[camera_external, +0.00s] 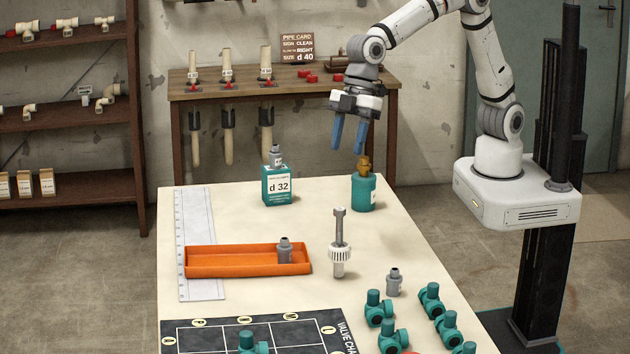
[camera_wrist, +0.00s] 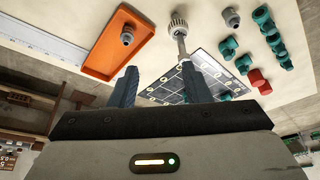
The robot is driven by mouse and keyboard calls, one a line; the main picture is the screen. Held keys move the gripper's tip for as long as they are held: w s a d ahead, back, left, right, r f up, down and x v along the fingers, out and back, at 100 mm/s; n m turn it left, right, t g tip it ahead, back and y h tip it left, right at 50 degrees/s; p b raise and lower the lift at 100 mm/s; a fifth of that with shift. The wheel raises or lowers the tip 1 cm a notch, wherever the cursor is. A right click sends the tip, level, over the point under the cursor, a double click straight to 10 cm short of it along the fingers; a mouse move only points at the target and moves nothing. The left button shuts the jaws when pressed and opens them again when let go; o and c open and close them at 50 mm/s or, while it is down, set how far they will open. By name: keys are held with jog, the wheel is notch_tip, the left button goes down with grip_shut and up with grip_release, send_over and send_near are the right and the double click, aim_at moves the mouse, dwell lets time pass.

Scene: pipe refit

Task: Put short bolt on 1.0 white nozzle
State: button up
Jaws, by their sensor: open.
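A white nozzle (camera_external: 338,256) with a ribbed collar stands upright on the table, right of the orange tray. A grey bolt (camera_external: 340,229) stands upright in its top, head up; I cannot tell whether it is the short one. The wrist view also shows the nozzle (camera_wrist: 178,24) and bolt (camera_wrist: 182,46). My gripper (camera_external: 348,142) is open and empty, with blue fingers pointing down. It is above the table's far end, near the brass-topped teal bottle, behind and above the nozzle. Its fingers also show in the wrist view (camera_wrist: 160,82). No size mark on the nozzle is readable.
An orange tray (camera_external: 220,270) holds a grey fitting (camera_external: 285,251); another grey fitting (camera_external: 393,282) stands on the table. Teal valves (camera_external: 378,308) crowd the front right, beside a black chart (camera_external: 190,328).

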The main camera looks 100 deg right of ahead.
jog(key=s+d+r+m, duration=0.25)
jog(key=s+d, duration=0.25)
jog(key=d, duration=0.6)
jog(key=s+d+f+m+h, duration=0.1)
jog(key=s+d+m, duration=0.2)
jog(key=s+d, duration=0.6)
jog(key=s+d+f+m+h, duration=0.2)
jog(key=s+d+m, duration=0.1)
jog(key=s+d, duration=0.7)
jog(key=s, duration=0.3)
jog(key=shift+f, duration=0.25)
jog(key=shift+a+m, duration=0.1)
jog(key=shift+m, duration=0.15)
